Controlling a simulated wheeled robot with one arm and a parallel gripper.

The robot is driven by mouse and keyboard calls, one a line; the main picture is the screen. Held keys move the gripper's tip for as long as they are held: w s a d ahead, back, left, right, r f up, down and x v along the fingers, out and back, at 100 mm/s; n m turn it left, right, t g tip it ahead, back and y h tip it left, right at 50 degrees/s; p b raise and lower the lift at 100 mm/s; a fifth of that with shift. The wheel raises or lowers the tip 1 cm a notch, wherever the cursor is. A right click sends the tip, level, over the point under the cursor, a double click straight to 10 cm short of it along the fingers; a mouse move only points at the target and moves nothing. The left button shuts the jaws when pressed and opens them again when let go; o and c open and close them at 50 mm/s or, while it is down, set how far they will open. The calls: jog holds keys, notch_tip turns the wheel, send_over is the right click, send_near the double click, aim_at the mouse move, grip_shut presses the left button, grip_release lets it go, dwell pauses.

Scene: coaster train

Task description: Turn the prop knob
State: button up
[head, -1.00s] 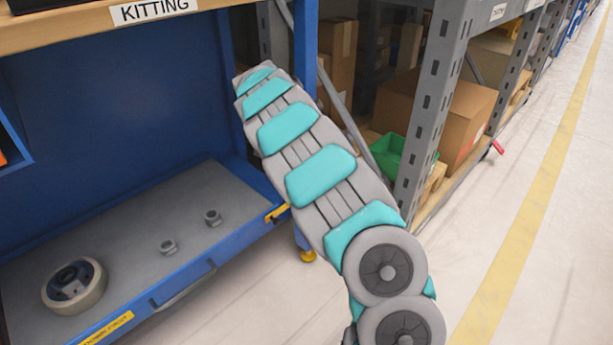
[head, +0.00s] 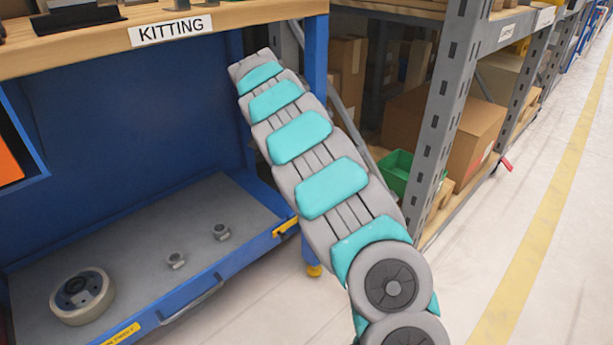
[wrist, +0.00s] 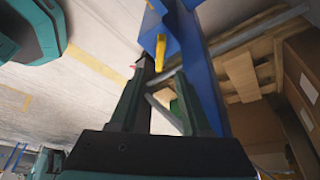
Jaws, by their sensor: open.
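No part that I can clearly recognise as the prop knob shows. A yellow piece (head: 285,227) sits at the right front corner of the blue bench's lower tray (head: 225,255). In the wrist view, a yellow part (wrist: 160,52) lies against blue metal just beyond the fingertips; I cannot tell whether it is the same piece. My gripper (wrist: 162,88) is open, with a gap between its dark green fingers and nothing held. It is not visible in the head view, where my grey and teal arm crosses the middle.
The floor (head: 560,260) at the right is clear.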

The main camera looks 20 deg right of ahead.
jog(key=s+d+r+n+t+y+p, duration=0.3)
jog(key=r+n, duration=0.6)
jog(key=n, duration=0.8)
jog(key=d+f+n+y+p, duration=0.1)
jog(key=f+n, duration=0.1)
jog(key=n, duration=0.4)
jog(key=d+f+n+y+p, duration=0.1)
jog(key=f+n+y+p, duration=0.1)
jog(key=n, duration=0.4)
jog(key=d+f+n+y+p, duration=0.1)
jog(key=f+n+y, duration=0.1)
jog(key=f+n, duration=0.2)
jog(key=shift+d+n+t, duration=0.15)
jog(key=shift+n+t, duration=0.15)
jog(key=shift+n, duration=1.2)
jog(key=shift+p+x, duration=0.35)
jog(key=shift+x, duration=4.05)
jog(key=shift+d, duration=0.25)
